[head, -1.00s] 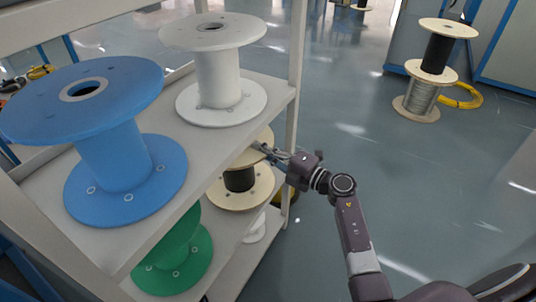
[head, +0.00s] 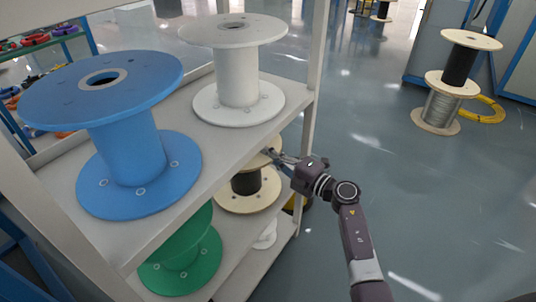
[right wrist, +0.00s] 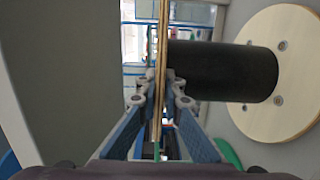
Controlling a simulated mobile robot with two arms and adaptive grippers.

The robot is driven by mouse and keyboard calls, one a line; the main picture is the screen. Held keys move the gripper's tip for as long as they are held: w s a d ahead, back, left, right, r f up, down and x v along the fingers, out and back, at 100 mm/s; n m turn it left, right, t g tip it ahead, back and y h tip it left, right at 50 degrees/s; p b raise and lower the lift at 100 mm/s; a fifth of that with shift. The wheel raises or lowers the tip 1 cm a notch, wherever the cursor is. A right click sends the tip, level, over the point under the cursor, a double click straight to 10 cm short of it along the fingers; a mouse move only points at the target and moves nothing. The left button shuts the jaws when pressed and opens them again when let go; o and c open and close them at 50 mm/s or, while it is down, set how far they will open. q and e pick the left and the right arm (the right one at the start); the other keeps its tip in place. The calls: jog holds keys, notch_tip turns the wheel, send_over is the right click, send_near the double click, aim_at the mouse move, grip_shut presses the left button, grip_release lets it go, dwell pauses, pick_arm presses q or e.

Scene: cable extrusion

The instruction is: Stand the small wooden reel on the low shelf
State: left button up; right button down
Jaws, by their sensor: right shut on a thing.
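The small wooden reel (head: 249,199) has pale round flanges and a black wound core. It is upright in the head view, under the upper board and right of the green reel. The upper board partly hides its top flange. My right gripper (head: 272,154) reaches in from the right and is shut on the edge of that flange. In the right wrist view the gripped flange (right wrist: 161,50) is edge-on between the fingers, with the black core and other flange to the right. The low shelf (head: 262,265) is below; I cannot tell whether the reel touches it. My left gripper is not in view.
A blue reel (head: 130,155) and a large white reel (head: 238,80) stand on the upper board. A green reel (head: 185,265) and a partly hidden white one (head: 266,238) are lower down. A rack post (head: 314,80) rises near my arm. The floor to the right is mostly clear.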

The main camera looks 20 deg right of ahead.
jog(key=shift+f, duration=0.4)
dwell(0.4)
jog(key=c, duration=2)
grip_release()
